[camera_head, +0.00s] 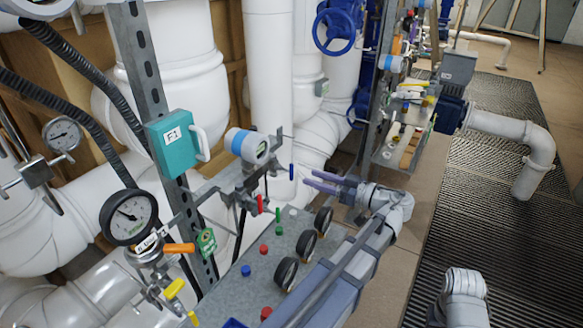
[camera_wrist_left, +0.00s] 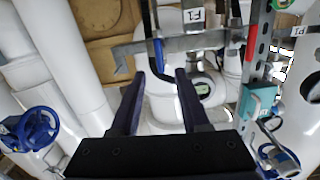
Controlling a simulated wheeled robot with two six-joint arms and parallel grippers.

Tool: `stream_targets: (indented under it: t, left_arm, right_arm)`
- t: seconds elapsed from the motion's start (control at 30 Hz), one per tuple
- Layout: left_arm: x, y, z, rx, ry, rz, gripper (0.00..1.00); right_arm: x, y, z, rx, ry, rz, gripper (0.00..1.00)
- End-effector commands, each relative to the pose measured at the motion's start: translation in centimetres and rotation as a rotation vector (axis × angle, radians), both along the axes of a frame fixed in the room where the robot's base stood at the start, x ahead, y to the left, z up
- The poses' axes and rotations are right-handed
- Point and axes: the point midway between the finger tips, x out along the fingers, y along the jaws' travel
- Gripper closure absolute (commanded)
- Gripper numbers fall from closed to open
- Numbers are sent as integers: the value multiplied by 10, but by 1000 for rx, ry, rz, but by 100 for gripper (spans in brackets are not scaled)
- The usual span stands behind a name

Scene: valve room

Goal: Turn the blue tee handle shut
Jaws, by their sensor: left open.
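A small blue handle (camera_head: 291,172), upright and narrow, stands by the valve rail, left of my left gripper; I take it for the blue tee handle. My left gripper (camera_head: 306,178) has its two dark purple fingers apart and pointing left at it, with a small gap visible. In the left wrist view the blue handle (camera_wrist_left: 158,54) appears between the two fingertips (camera_wrist_left: 160,73), just beyond them. Nothing is held. The handle's exact turn angle is too small to tell. My right gripper is not in view.
A grey panel (camera_head: 240,290) with round black gauges and coloured knobs lies below my left arm. A red handle (camera_head: 260,204) and a green one (camera_head: 277,214) are close by. A teal box (camera_head: 174,141) and white pipes stand left. Blue handwheels (camera_head: 337,27) are behind.

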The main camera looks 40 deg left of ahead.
Motion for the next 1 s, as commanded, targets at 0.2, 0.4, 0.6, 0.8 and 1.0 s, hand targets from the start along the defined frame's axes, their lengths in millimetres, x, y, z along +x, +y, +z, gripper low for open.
stream_targets:
  t: [0.2,0.4,0.6,0.8,1.0]
  left_arm:
    - [1,5,12,65,-65,16,54]
    - [-2,20,12,63,-63,18,54]
    - [-5,52,12,62,-62,18,54]
    - [-7,74,11,61,-62,16,54]
    - [-8,83,11,60,-62,15,54]
  right_arm:
    - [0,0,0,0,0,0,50]
    - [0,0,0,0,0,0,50]
    - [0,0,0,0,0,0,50]
    - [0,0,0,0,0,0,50]
    - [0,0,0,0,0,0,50]
